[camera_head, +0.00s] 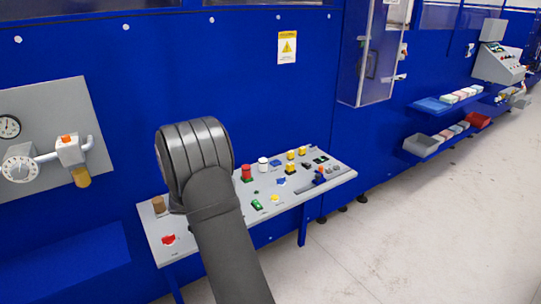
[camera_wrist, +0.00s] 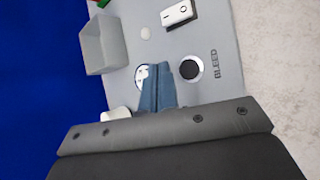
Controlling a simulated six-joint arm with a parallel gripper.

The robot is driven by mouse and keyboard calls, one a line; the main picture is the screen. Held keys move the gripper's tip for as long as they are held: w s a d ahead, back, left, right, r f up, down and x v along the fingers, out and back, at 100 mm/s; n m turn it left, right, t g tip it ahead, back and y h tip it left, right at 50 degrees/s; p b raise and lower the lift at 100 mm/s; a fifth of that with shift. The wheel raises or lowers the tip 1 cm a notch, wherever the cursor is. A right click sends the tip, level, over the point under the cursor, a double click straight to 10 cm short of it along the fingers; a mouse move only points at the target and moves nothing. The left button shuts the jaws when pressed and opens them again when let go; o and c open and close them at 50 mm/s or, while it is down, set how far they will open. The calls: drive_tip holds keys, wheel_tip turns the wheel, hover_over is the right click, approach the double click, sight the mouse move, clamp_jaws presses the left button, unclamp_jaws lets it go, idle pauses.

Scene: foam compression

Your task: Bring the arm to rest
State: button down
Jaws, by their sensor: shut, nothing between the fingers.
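My arm (camera_head: 215,200) reaches up from the bottom of the head view and bends over the left part of a sloped grey control panel (camera_head: 325,191). My gripper is hidden behind the arm there. In the wrist view my gripper (camera_wrist: 157,70) shows as two blue-grey fingers pressed together, with nothing between them. They are in front of a pale grey panel face (camera_wrist: 220,25) and partly cover a round white-rimmed part (camera_wrist: 141,73). Whether the fingertips touch the panel, I cannot tell.
Near the fingers are a black round part (camera_wrist: 190,68) by the word BLEED, a white rocker switch (camera_wrist: 178,13) and a grey open box (camera_wrist: 103,42). A red button (camera_head: 246,172) stands on the control panel. A gauge board (camera_head: 45,135) hangs at left. Open floor (camera_head: 430,230) lies right.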

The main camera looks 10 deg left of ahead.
wheel_tip(320, 180, up, 5)
drive_tip(key=shift+r, duration=0.1)
idle(0.3)
wheel_tip(320, 180, down, 6)
drive_tip(key=shift+s+r, duration=0.1)
drive_tip(key=shift+r, duration=3.05)
drive_tip(key=s+a+r+m+g+y, duration=0.1)
drive_tip(key=s+a+m+g+y, duration=0.1)
drive_tip(key=s+a+m, duration=0.2)
drive_tip(key=s+a+r+m+g+y, duration=0.1)
drive_tip(key=s+a+m+g+y, duration=0.1)
drive_tip(key=s+m, duration=0.9)
drive_tip(key=a+g, duration=0.1)
drive_tip(key=a, duration=0.1)
drive_tip(key=shift+a+r+m+g, duration=0.25)
drive_tip(key=shift+a+m+g, duration=0.05)
drive_tip(key=shift+a+m, duration=0.1)
